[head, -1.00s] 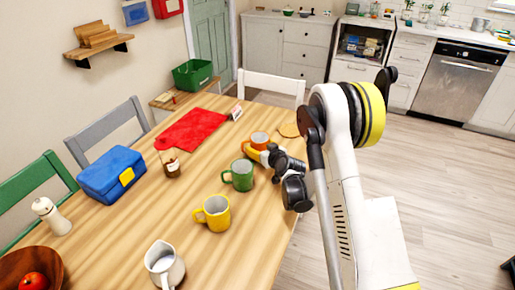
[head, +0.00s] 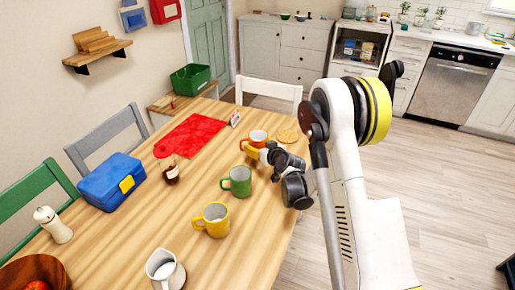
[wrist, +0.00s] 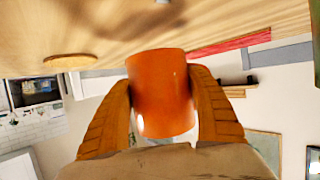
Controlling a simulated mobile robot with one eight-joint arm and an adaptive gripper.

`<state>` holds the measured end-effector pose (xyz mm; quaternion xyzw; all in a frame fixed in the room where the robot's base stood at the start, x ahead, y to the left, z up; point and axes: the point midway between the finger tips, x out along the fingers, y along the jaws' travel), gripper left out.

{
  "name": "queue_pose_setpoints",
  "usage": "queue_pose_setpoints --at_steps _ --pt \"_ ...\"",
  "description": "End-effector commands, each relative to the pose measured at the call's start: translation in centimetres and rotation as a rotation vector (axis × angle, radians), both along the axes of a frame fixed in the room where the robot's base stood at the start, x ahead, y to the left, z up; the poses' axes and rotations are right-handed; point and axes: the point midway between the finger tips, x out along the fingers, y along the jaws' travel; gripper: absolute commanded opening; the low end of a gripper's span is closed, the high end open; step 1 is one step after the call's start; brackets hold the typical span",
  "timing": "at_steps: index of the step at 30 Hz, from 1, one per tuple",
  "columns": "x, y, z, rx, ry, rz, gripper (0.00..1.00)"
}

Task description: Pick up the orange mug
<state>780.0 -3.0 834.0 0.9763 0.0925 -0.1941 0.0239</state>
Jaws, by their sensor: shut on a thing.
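The orange mug (head: 257,137) is upright at the far right part of the wooden table, beyond the green mug (head: 237,181). My gripper (head: 254,148) is shut on it, with the orange-yellow fingers on either side of its body. In the wrist view, which is upside down, the orange mug (wrist: 162,92) fills the space between the two fingers. The mug appears slightly above the tabletop, with a shadow apart from it. Its handle is mostly hidden in the wrist view.
A yellow mug (head: 213,220) and a white pitcher (head: 166,270) stand nearer on the table. A round coaster (head: 288,136) lies right of the orange mug. A red cloth (head: 192,134), a small jar (head: 170,172) and a blue lunch box (head: 111,181) are to the left.

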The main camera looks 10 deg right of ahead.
Motion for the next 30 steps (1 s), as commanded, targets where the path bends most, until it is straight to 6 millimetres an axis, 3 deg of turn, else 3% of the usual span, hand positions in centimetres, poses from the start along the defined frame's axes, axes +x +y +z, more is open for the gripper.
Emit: queue_pose_setpoints --at_steps 18,30 --pt "-3.7 -6.6 4.5 0.000 -0.001 -0.005 0.25" --pt "-5.1 -9.1 6.1 0.000 0.000 -0.003 0.25"
